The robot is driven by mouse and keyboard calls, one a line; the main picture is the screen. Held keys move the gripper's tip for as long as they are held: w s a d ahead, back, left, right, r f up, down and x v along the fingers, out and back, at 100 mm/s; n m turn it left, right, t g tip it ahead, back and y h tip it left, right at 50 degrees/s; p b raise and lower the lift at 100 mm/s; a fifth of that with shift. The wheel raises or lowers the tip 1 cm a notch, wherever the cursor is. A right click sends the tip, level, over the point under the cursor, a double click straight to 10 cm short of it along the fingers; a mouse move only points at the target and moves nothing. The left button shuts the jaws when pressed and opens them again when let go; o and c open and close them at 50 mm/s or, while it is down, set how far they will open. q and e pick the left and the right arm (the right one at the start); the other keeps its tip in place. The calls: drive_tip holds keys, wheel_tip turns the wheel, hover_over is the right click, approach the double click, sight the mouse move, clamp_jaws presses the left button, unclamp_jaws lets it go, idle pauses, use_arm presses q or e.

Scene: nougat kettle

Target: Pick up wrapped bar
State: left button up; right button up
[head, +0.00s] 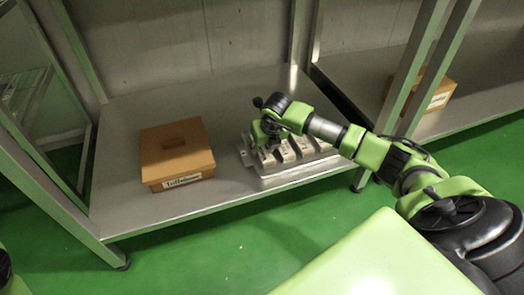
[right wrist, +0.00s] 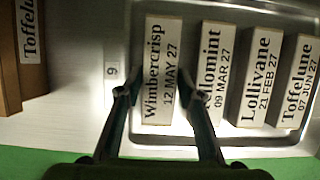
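Several white wrapped bars lie side by side in a metal tray (head: 247,159). In the right wrist view they read Wimbercrisp 12 MAY 27 (right wrist: 160,60), one ending "llomint" 09 MAR 27 (right wrist: 215,75), Lollivane 21 FEB 27 (right wrist: 259,72) and Toffelune 07 JUN 27 (right wrist: 299,80). My right gripper (right wrist: 154,93) is open, its fingertips on either side of the lower part of the Wimbercrisp bar. I cannot tell whether they touch it. In the head view my right gripper (head: 266,142) is over the tray's left end, partly hiding that bar. My left gripper is not in view.
A brown lidded box (head: 178,154) with a Toffelune-like label stands left of the tray on the metal shelf (head: 215,105). A small "9" tag (right wrist: 112,71) is beside the tray. Shelf posts (head: 425,50) rise at the right, with another brown box (head: 437,92) behind them.

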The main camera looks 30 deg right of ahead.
drive_tip(key=c, duration=0.9)
drive_tip(key=shift+o, duration=0.2)
